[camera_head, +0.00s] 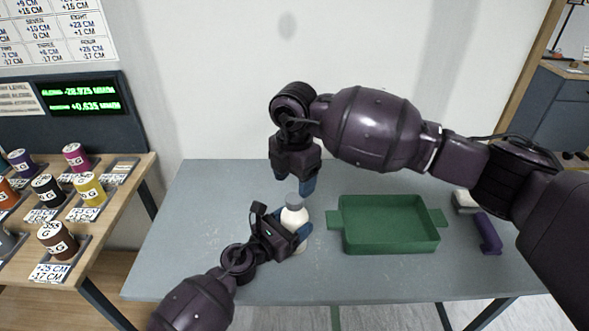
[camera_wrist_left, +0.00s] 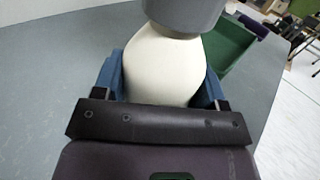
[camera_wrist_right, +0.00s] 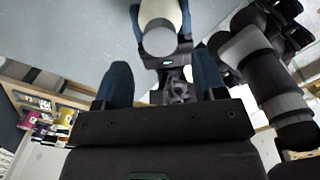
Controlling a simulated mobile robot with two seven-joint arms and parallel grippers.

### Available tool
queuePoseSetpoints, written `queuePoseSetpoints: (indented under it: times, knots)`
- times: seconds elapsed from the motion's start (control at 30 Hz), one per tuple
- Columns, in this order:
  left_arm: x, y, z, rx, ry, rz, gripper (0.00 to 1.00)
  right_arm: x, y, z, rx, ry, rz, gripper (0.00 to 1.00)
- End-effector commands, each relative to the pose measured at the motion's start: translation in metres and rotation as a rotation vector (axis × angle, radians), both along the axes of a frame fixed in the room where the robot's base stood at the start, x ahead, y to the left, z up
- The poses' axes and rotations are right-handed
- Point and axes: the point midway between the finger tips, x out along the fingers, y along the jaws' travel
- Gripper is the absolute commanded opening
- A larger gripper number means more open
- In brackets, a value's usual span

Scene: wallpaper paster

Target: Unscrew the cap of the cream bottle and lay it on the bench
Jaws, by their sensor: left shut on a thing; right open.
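The cream bottle (camera_head: 294,217) stands upright on the grey bench (camera_head: 210,205). Its grey cap (camera_head: 294,200) is on top. My left gripper (camera_head: 299,236) is shut on the bottle's body, and in the left wrist view the blue fingers hold both sides of the cream bottle (camera_wrist_left: 160,70) under the grey cap (camera_wrist_left: 184,14). My right gripper (camera_head: 296,184) is above the bottle, pointing down, open and empty. In the right wrist view the grey cap (camera_wrist_right: 158,38) lies beyond the open blue fingers (camera_wrist_right: 162,85), apart from them.
A green tray (camera_head: 390,247) stands on the bench right of the bottle. A purple object (camera_head: 488,233) and a pale block (camera_head: 465,201) lie farther right. A wooden shelf (camera_head: 120,205) with several labelled spools is at the left. The bench's left part is clear.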

Motion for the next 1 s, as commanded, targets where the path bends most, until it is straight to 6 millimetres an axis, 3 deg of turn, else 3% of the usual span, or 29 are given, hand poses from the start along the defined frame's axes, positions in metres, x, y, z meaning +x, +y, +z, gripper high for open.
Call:
queuePoseSetpoints:
  times: [0.33, 0.77, 0.8, 1.0]
  knots:
    - [0.0, 0.0, 0.0, 0.0, 0.0, 0.0, 0.0, 0.0, 0.0, -0.045, 0.0, 0.001, 0.0, 0.64]
    - [0.0, 0.0, 0.0, 0.001, 0.001, 0.0, 0.0, 0.0, 0.0, -0.055, -0.001, 0.001, 0.001, 0.64]
    - [0.0, 0.0, 0.0, 0.001, 0.001, 0.0, 0.0, 0.0, 0.0, -0.055, -0.001, 0.001, 0.001, 0.63]
    - [0.0, 0.0, 0.0, 0.001, 0.001, 0.0, 0.0, 0.0, 0.0, -0.054, -0.001, 0.001, 0.001, 0.32]
